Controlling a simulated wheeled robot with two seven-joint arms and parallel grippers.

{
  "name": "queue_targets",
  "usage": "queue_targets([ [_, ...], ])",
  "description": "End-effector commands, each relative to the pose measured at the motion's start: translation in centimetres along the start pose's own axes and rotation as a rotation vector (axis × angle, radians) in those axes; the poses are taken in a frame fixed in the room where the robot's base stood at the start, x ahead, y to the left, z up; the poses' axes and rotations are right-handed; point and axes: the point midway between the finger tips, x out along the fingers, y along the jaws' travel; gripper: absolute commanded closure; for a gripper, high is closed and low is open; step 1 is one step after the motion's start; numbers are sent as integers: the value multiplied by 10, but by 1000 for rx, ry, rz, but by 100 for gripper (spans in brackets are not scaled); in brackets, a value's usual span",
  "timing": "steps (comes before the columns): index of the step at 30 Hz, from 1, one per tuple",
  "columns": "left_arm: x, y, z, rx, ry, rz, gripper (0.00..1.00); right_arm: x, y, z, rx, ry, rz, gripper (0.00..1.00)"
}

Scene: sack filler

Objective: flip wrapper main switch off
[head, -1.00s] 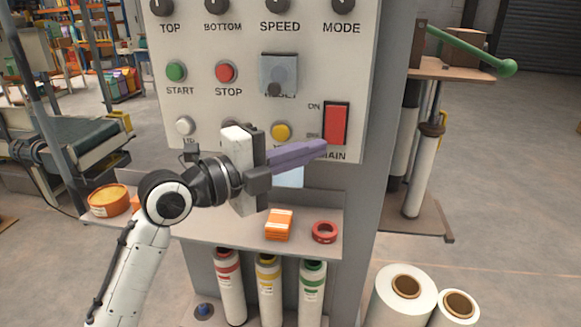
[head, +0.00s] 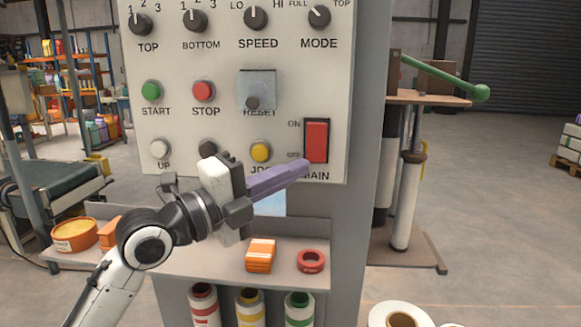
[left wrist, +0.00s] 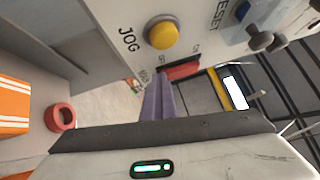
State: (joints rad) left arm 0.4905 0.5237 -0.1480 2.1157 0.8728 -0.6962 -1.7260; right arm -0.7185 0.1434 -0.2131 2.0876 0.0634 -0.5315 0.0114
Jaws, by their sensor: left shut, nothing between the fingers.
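The red MAIN rocker switch (head: 316,142) sits in a black frame at the lower right of the white control panel (head: 225,135), with ON marked at its top and OFF at its bottom. It also shows in the left wrist view (left wrist: 182,70), just beyond the fingertips. My left gripper (head: 305,168) is shut and empty. Its purple fingers point right, with their tips at the lower end of the switch, covering part of the MAIN label. I cannot tell whether they touch the switch. My right gripper is not in view.
The yellow JOG button (head: 261,151) is just above my left fingers, and a covered RESET button (head: 256,92) is higher up. Below, a shelf (head: 200,262) holds orange packs (head: 261,255) and a red tape roll (head: 311,261). A green lever (head: 445,75) stands to the right.

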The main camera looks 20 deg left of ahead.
Motion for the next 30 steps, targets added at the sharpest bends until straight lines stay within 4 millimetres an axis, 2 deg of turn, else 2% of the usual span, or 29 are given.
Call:
queue_targets([
  [1, 0, -4, -3, -1, 7, -11, 100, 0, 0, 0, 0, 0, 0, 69],
  [27, 0, -6, -4, 0, 7, -15, 100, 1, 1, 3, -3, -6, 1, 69],
  [30, -3, -7, -10, 2, 12, -15, 100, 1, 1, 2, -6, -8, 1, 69],
])
